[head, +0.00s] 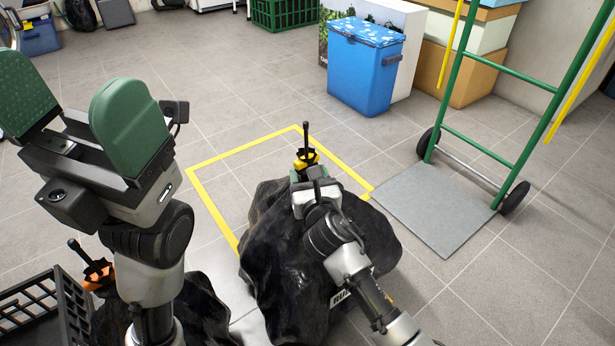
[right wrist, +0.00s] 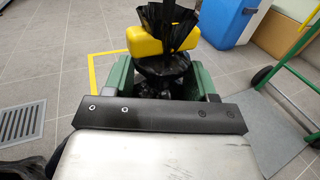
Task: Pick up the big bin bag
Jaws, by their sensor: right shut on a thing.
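The big bin bag (head: 275,255) is black and shiny, with a yellow tie (head: 306,157) round its gathered neck. My right gripper (head: 303,176) is shut on the bag's neck, just below the tie. In the right wrist view, the neck (right wrist: 165,65) and yellow tie (right wrist: 155,40) show between the green fingers. The bag overlaps the near part of a yellow floor outline (head: 215,203). I cannot tell whether its base touches the floor. My left gripper (head: 78,125) is open and empty, raised at the left.
Another black bag (head: 203,315) with an orange tie (head: 98,274) is at the lower left beside a black crate (head: 40,305). A green hand truck (head: 470,145) with a grey plate (head: 430,208) stands at right. A blue cool box (head: 362,75) is behind. The floor between is clear.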

